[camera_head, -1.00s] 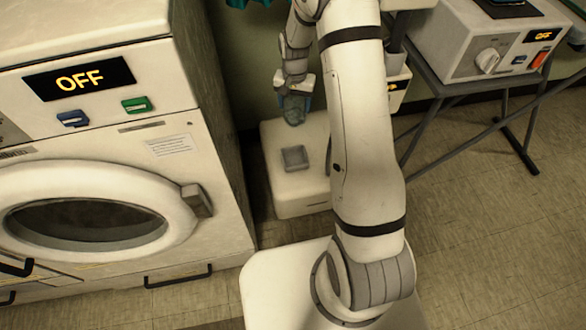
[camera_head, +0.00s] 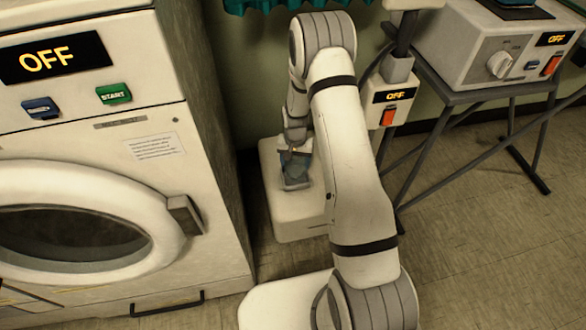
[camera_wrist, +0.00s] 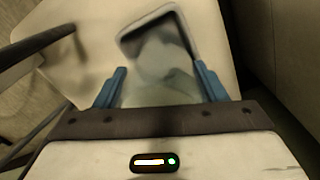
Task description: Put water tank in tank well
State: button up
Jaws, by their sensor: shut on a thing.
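The water tank (camera_wrist: 158,92) is a translucent, greenish-clear container between the blue fingertips of my gripper (camera_wrist: 160,82). My gripper (camera_head: 296,168) is shut on it, low over the white base unit (camera_head: 290,226). The tank well (camera_wrist: 147,21) is a recess with a dark grey rim in the top of that unit. In the wrist view the tank overlaps the near part of the well, and the rim looks turned relative to the jaws. In the head view my gripper and the tank cover most of the well. I cannot tell whether the tank's bottom is inside it.
A washer (camera_head: 90,150) with an OFF display stands close on the left. A pole with a switch box (camera_head: 392,103) rises behind my arm. A metal stand (camera_head: 470,120) carries a control box (camera_head: 495,45) at right. Open floor (camera_head: 490,250) lies at right.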

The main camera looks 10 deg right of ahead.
jog(key=shift+f+b, duration=0.35)
jog(key=shift+f, duration=1.05)
jog(key=shift+f, duration=0.1)
jog(key=shift+f, duration=0.15)
jog(key=o, duration=1.1)
